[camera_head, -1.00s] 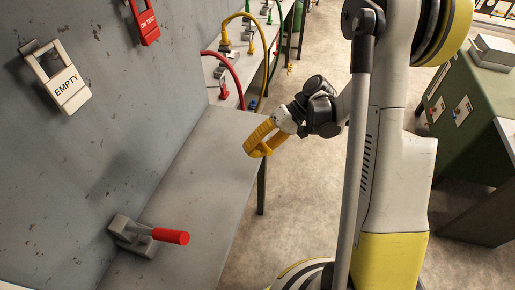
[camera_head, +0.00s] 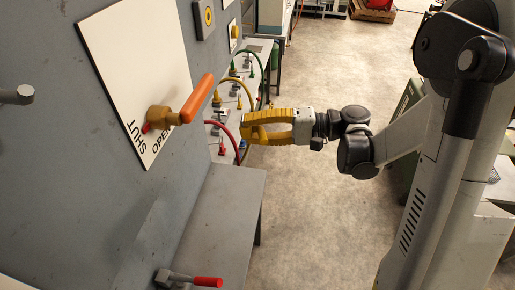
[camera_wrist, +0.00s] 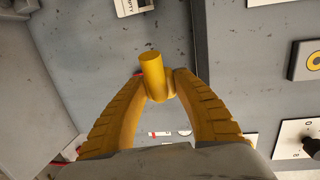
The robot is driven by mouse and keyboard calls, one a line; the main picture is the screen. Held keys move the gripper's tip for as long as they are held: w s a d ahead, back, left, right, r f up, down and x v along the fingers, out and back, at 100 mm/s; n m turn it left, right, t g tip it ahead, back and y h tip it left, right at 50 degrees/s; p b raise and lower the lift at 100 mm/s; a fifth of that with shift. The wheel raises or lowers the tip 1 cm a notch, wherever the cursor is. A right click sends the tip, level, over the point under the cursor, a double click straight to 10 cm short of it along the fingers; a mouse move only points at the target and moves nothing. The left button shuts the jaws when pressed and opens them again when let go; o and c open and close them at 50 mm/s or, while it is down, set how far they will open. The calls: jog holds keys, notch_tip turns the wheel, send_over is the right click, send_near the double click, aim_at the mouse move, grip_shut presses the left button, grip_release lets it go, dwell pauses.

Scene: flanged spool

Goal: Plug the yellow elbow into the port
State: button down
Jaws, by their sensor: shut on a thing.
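The yellow elbow (camera_wrist: 153,74) is between the fingertips of my gripper (camera_wrist: 158,88) in the wrist view, its round end pointing up in the picture. My gripper is shut on it. In the head view my gripper (camera_head: 248,128) is in the air beyond the near bench; the elbow cannot be told apart from the yellow fingers there. A plate with a yellow ring around a dark centre, perhaps the port (camera_wrist: 314,61), is at the right edge of the wrist view. A similar ringed plate (camera_head: 208,17) is on the wall in the head view. The elbow is apart from both.
An orange lever (camera_head: 195,100) sticks out from a white SHUT/OPEN panel (camera_head: 120,50) on the left wall. A red-handled clamp (camera_head: 190,279) is on the near grey bench (camera_head: 222,205). Coloured hoses (camera_head: 240,85) arch over the bench beyond. Open floor (camera_head: 320,210) lies to the right.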

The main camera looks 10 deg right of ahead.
jog(key=m+t+y+p, duration=0.1)
jog(key=t+p, duration=0.1)
jog(key=p, duration=0.9)
send_near(208, 17)
jog(key=shift+w+a, duration=0.15)
jog(key=shift+a, duration=0.05)
jog(key=shift+a, duration=0.1)
jog(key=shift+x, duration=2.85)
jog(key=shift+b, duration=0.35)
jog(key=shift+w+a, duration=0.2)
jog(key=shift+a, duration=0.35)
jog(key=c, duration=1)
grip_release()
